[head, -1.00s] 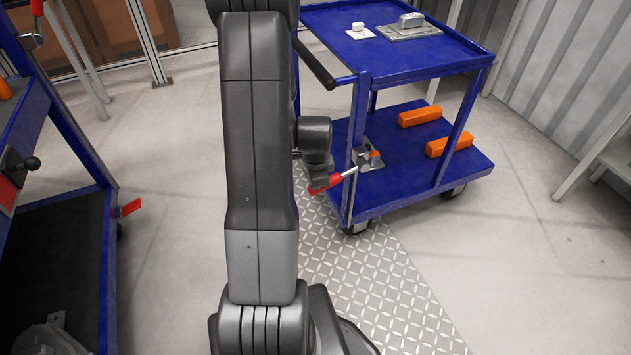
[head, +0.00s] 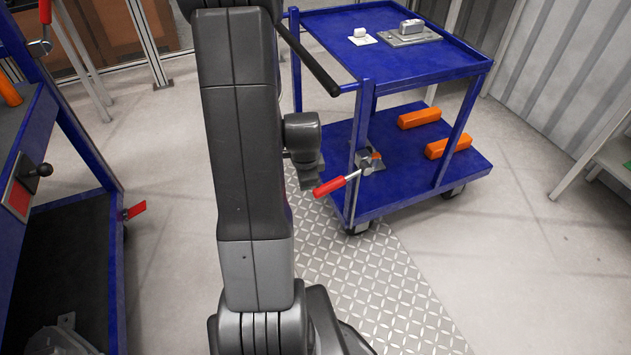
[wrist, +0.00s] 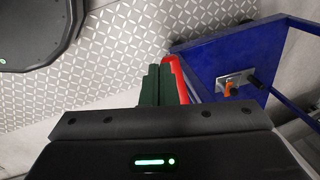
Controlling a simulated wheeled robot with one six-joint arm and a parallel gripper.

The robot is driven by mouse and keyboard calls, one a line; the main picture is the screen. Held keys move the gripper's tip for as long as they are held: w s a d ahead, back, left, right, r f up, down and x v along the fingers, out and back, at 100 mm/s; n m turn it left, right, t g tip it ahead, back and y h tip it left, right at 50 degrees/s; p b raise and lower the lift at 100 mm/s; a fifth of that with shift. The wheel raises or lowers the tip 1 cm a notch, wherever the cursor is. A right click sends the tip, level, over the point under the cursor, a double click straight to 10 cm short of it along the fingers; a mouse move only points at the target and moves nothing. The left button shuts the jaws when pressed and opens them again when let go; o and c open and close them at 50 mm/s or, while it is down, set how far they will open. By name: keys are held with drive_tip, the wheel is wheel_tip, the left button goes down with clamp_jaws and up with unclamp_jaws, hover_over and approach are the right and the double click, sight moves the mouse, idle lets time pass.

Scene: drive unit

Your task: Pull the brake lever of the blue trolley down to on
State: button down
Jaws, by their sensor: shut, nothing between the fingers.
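The blue trolley (head: 425,62) stands right of my arm in the head view. Its brake lever has a red handle (head: 330,187) that slopes down to the left from a metal bracket (head: 368,160) at the trolley's near post. My gripper (head: 308,178) is just above and left of the handle, partly hidden by my arm. In the wrist view the dark green fingers (wrist: 163,84) are together and empty, close beside the red handle (wrist: 177,76). Whether they touch it is unclear. The blue trolley frame (wrist: 215,48) is to their right.
Orange blocks (head: 419,117) lie on the trolley's lower shelf. A black push handle (head: 308,60) juts from its top toward my arm. The patterned floor strip (head: 370,285) is clear.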

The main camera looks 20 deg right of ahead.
drive_tip(key=shift+s+a+r, duration=0.25)
drive_tip(key=shift+a+r, duration=0.2)
drive_tip(key=shift+a, duration=0.3)
drive_tip(key=shift+s+a+r, duration=0.2)
drive_tip(key=shift+a+r, duration=0.3)
drive_tip(key=shift+a, duration=0.3)
drive_tip(key=shift+s+a+r, duration=0.25)
drive_tip(key=shift+a+r, duration=0.2)
drive_tip(key=shift+a, duration=0.3)
